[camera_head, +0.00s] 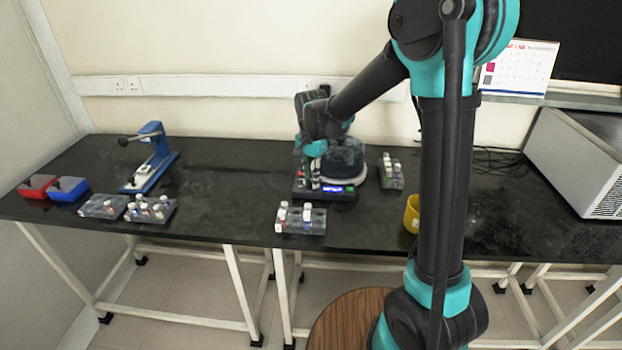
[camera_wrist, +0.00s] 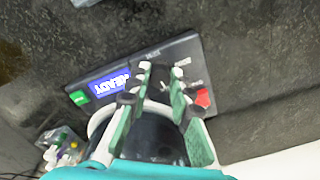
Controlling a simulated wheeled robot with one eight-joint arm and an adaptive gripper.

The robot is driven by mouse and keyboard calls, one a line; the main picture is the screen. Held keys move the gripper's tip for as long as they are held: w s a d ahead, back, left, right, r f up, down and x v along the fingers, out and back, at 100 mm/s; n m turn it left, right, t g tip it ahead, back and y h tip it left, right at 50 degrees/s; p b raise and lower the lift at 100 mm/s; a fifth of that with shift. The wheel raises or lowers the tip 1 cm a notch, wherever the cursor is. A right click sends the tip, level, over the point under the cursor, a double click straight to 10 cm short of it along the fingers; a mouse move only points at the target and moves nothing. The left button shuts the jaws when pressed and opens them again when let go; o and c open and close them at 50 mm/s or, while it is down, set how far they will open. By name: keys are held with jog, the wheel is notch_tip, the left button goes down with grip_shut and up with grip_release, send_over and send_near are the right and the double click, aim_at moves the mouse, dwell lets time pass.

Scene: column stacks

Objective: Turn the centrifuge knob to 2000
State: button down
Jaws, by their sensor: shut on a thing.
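The centrifuge (camera_head: 343,165) stands on the black bench, with a dark round chamber on a black base. Its front panel (camera_wrist: 123,73) shows in the wrist view with a lit blue display (camera_wrist: 108,84), a green button at one end and a red button at the other. My gripper (camera_wrist: 162,82) is over the panel between the display and the red button, its fingers closed around the knob (camera_wrist: 161,80), which they largely hide. The scale around the knob is too small and covered to read. In the head view my gripper (camera_head: 307,172) is at the left part of the centrifuge.
A tube rack (camera_head: 315,222) stands in front of the centrifuge and another rack (camera_head: 391,175) to its right. A yellow cup (camera_head: 412,214) is at the bench's front edge. Further left are a blue press (camera_head: 150,160), more racks and red and blue boxes.

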aim_at(311, 181)
jog(key=n, duration=0.4)
jog(key=shift+n, duration=0.3)
jog(key=n, duration=0.3)
jog(key=shift+n, duration=0.3)
jog(key=n, duration=0.3)
jog(key=shift+n, duration=2.2)
jog(key=c, duration=1.3)
grip_release()
jog(key=shift+c, duration=0.2)
notch_tip(311, 181, up, 12)
